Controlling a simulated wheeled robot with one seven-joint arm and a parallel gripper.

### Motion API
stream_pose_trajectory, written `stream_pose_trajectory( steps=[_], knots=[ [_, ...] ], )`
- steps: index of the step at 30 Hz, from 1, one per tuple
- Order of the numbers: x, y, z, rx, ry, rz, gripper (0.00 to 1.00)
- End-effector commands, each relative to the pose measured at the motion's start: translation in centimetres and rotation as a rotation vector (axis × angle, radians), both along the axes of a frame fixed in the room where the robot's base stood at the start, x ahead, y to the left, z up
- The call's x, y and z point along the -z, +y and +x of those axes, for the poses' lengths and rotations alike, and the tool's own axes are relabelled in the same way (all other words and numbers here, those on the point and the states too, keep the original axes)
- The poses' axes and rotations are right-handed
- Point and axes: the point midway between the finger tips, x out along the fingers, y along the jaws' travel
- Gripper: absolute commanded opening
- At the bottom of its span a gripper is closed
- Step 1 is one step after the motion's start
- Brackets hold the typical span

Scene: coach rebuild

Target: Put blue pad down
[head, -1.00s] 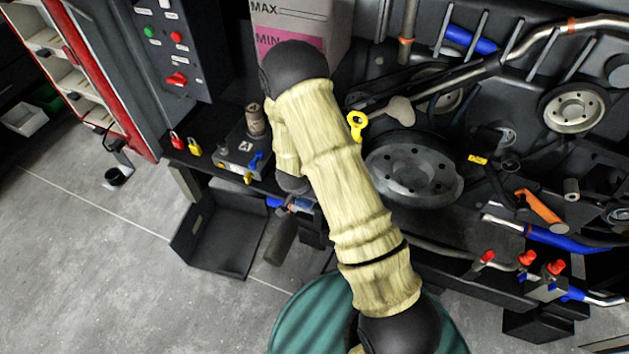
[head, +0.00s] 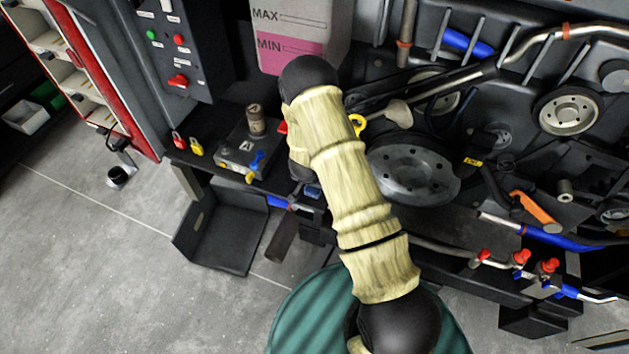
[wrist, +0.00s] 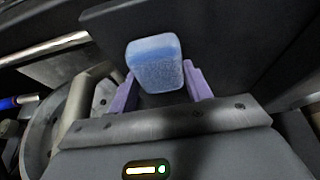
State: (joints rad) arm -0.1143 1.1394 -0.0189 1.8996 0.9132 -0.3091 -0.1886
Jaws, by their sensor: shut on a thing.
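The blue pad (wrist: 155,66) is a small rounded block with a paler top and a speckled front face. In the wrist view it sits between the two purple fingers of my gripper (wrist: 160,88), which is shut on it. A dark flat panel (wrist: 225,45) lies behind the pad; I cannot tell whether the pad touches it. In the head view my own arm hides most of the gripper. A small blue patch (head: 312,191) shows just below the arm near the bench edge; I cannot tell whether it is the pad.
A dark bench holds a box marked A (head: 246,150), red and yellow padlocks (head: 196,147) and a large dark pulley (head: 415,170). A MAX/MIN container (head: 300,30) stands behind my arm. An open black tray (head: 222,235) is below the bench.

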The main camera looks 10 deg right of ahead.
Motion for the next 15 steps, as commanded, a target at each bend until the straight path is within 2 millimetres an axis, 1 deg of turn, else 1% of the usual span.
stream_pose_trajectory(
  steps=[10,11,12,14,15],
  knots=[
    [0.34,0.06,0.04,0.000,-0.001,0.000,0.31],
    [0.36,0.05,0.03,0.000,-0.001,0.000,0.51],
    [0.30,0.05,0.03,0.000,-0.001,0.000,0.59],
    [0.30,0.05,0.03,0.000,-0.001,0.000,0.71],
    [0.29,0.06,0.03,0.000,-0.001,0.000,0.71]
  ],
)
